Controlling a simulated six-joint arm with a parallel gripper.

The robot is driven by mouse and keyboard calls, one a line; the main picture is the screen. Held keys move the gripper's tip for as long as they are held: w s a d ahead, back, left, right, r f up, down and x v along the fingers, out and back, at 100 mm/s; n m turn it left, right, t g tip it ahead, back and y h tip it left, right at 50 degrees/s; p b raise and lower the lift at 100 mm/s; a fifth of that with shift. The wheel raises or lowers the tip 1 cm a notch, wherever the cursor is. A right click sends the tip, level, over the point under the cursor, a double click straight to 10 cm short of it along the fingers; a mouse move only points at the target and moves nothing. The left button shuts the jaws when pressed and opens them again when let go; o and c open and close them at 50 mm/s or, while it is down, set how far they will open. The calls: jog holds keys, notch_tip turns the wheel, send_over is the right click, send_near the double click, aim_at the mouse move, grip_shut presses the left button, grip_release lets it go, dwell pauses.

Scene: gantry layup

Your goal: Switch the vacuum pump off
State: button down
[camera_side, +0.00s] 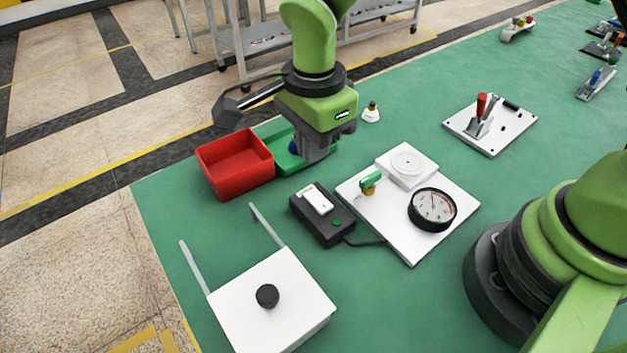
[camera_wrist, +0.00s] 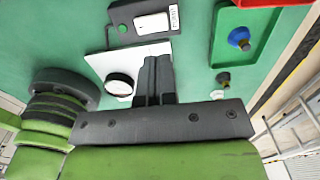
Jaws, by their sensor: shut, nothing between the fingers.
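The black switch box (camera_side: 335,226) lies on the green table with a white rocker switch (camera_side: 318,200) and a small green button or lamp (camera_side: 337,223). A black cable runs from it towards the white plate. The box (camera_wrist: 130,37) also shows at the top of the wrist view, with the white rocker (camera_wrist: 152,23) and the green spot (camera_wrist: 122,29). I cannot tell whether the green spot is lit. My gripper (camera_side: 314,158) is shut and empty, apart from the box, above and behind it in the side view. Its fingers (camera_wrist: 152,65) point up in the wrist view.
A white plate (camera_side: 415,247) beside the box carries a round gauge (camera_side: 432,209), a green-handled valve (camera_side: 369,182) and a raised white disc. A red bin (camera_side: 235,165) and a green tray (camera_side: 280,160) stand behind. A white panel (camera_side: 270,320) with a black knob lies in front.

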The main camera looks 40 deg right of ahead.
aim_at(319, 201)
notch_tip(319, 201, down, 8)
jog(key=shift+f, duration=0.1)
jog(key=shift+f, duration=0.1)
dwell(0.6)
jog(key=shift+s, duration=0.15)
jog(key=shift+s+r, duration=0.35)
jog(key=shift+s, duration=0.2)
notch_tip(319, 201, up, 14)
jog(key=w, duration=0.2)
dwell(0.3)
